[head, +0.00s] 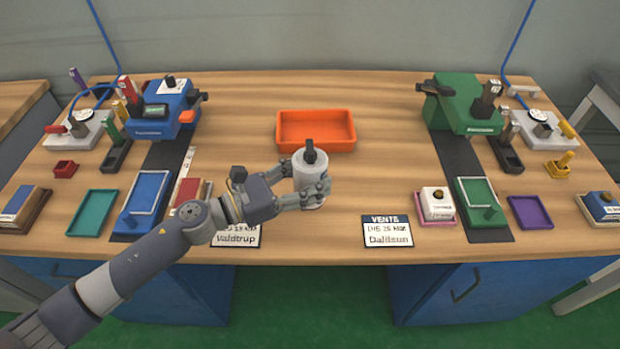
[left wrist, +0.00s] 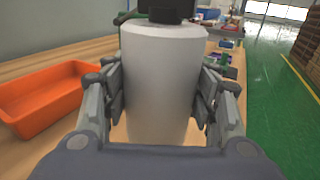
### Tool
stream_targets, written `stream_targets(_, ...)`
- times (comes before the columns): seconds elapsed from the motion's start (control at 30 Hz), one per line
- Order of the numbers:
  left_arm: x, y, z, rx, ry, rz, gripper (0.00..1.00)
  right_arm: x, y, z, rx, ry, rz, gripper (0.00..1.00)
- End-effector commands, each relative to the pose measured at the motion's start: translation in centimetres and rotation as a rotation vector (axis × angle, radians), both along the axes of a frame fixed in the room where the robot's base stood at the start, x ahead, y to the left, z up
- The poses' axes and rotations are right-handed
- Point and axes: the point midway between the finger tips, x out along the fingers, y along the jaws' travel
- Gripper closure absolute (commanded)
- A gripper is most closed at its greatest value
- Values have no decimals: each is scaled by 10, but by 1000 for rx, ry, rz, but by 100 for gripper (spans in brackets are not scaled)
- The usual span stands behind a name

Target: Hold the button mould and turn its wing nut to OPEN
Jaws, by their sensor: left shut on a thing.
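The button mould (head: 307,167) is a pale grey upright cylinder near the middle of the table, with a black wing nut (head: 309,151) on top. My left gripper (head: 312,190) is shut on the mould, one finger on each side of it. In the left wrist view the mould (left wrist: 162,85) fills the space between the fingers, and the wing nut (left wrist: 167,10) is cut off by the top edge. I cannot tell whether the mould touches the table or is just above it. No OPEN mark can be read. My right gripper is not in view.
An orange tray (head: 316,146) lies empty just behind the mould. A blue machine (head: 163,110) stands at the left and a green one (head: 463,104) at the right, with small trays around them. A "Dalitsun" sign (head: 387,231) lies at the front. The wood right of the mould is clear.

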Motion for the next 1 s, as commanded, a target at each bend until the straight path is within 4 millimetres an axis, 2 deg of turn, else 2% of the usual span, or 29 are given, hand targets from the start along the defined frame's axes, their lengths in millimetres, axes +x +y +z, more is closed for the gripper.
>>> stream_targets(0.27,0,0,2,-3,-3,0,93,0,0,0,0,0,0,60)
stream_targets(1.0,0,0,-19,-3,-3,0,93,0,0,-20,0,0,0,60)
